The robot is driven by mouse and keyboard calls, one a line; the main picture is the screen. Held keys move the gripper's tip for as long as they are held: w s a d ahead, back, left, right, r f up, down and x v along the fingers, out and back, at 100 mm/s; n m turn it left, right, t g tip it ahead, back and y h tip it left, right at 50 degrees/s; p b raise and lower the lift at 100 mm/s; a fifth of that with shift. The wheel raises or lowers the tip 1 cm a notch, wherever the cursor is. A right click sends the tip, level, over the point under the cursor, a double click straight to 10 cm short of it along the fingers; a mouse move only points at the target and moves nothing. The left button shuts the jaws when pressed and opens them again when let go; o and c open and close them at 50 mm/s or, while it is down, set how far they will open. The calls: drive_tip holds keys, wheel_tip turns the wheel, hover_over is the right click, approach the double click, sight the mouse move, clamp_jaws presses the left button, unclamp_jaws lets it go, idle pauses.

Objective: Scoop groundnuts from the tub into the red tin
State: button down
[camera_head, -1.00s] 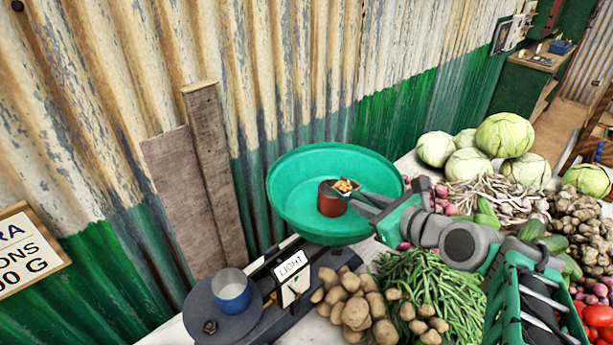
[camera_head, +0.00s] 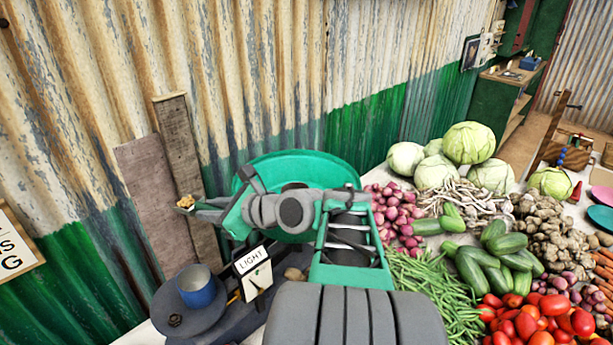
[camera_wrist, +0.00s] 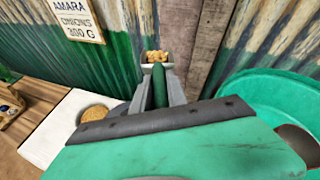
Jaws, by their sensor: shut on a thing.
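My gripper (camera_head: 222,207) is shut on a small scoop, whose green handle (camera_wrist: 159,88) shows between the fingers in the wrist view. The scoop's pale bowl (camera_head: 184,209) holds groundnuts (camera_head: 187,201) and is in the air left of the green pan, in front of the wooden planks. The red tin (camera_head: 293,187) stands in the pan, mostly hidden behind my arm; part of it shows at the right of the wrist view (camera_wrist: 299,145). A round container with tan contents (camera_wrist: 95,112), seemingly the groundnut tub, is at lower left of the wrist view.
The green pan (camera_head: 325,163) sits on a balance with a "LIGHT" sign (camera_head: 252,259). A blue cup (camera_head: 197,289) stands on the balance's dark plate (camera_head: 226,311). Vegetables cover the table to the right. The corrugated wall (camera_head: 300,75) and planks (camera_head: 178,150) are close behind.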

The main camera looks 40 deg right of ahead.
drive_tip(key=s+d+m+h+b, duration=0.2)
drive_tip(key=s+d+m+h, duration=0.1)
drive_tip(key=d, duration=1)
drive_tip(key=s+d+m+h+b, duration=0.1)
drive_tip(key=s+d+m+h, duration=0.15)
drive_tip(key=d, duration=1.05)
drive_tip(key=w+r+p, duration=0.5)
drive_tip(key=w+r, duration=0.1)
drive_tip(key=r, duration=0.4)
drive_tip(key=shift+w+d+t+p, duration=0.25)
drive_tip(key=shift+t+p, duration=0.05)
